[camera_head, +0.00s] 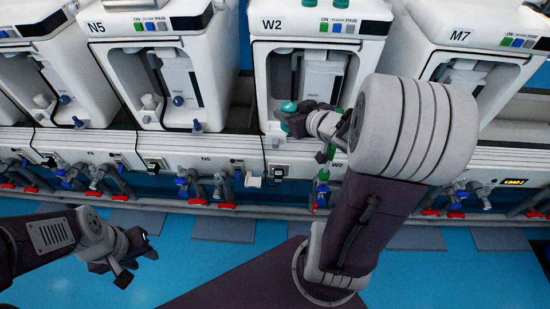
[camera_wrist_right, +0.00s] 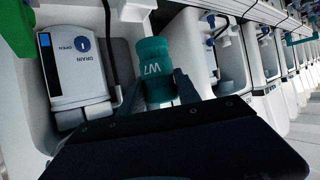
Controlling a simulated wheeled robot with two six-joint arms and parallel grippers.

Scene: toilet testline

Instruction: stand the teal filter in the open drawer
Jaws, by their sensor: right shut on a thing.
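The teal filter (camera_head: 288,107) is at the lower front of the W2 machine's bay, partly hidden by my right gripper (camera_head: 304,121). In the right wrist view the filter (camera_wrist_right: 155,62) is a ribbed teal cylinder with white lettering. My right gripper (camera_wrist_right: 158,92) is shut on it, one dark finger on each side. I cannot make out an open drawer clearly; the W2 bay's lower part (camera_head: 272,128) is partly covered by my gripper and arm. My left gripper (camera_head: 135,263) is low at the left, over the blue floor, empty, its fingers apart.
White machines N5 (camera_head: 98,55), W2 (camera_head: 275,50) and M7 (camera_head: 440,60) stand in a row. Valves with red and blue handles (camera_head: 190,188) line the front below. The blue floor (camera_head: 200,275) is open.

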